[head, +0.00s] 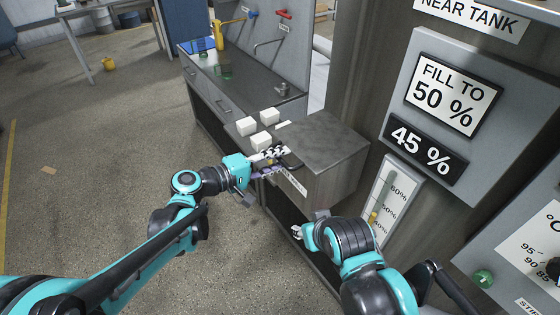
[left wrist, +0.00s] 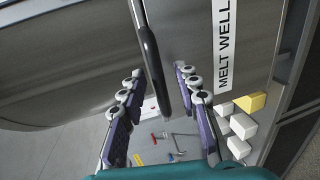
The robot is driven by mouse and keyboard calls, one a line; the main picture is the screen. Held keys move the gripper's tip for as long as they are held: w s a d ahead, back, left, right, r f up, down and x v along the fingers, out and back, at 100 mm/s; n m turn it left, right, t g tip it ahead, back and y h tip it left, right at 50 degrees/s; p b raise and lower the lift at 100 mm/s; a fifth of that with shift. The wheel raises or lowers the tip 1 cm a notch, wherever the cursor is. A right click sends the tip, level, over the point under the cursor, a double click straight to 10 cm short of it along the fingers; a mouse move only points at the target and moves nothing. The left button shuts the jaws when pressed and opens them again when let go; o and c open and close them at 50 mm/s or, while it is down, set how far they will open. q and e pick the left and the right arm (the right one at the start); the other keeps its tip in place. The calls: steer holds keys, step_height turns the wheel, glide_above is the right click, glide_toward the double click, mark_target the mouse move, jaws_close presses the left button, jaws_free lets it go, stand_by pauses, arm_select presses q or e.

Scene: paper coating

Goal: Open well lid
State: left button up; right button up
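The melt well is a grey metal box with a flat lid (head: 322,142) on the counter, and the lid looks shut. Its "MELT WELL" label (left wrist: 224,45) shows in the left wrist view. A dark bar handle (left wrist: 151,70) stands out from the front of the well. My left gripper (head: 276,158) is at the front of the well by this handle. In the left wrist view its purple fingers (left wrist: 158,85) are apart, with the handle between them and gaps on both sides. My right gripper (head: 302,231) is low in front of the cabinet, small and partly hidden by its wrist.
White blocks (head: 246,126) lie on the counter left of the well; a yellow block (left wrist: 250,102) shows beside them in the wrist view. A tank panel reading 45 % (head: 420,151) stands right of the well. A sink counter (head: 252,95) runs behind. The floor at left is open.

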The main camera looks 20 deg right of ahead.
arm_select(q)
steer(key=shift+d, duration=0.3)
steer(key=shift+w, duration=0.1)
jaws_close()
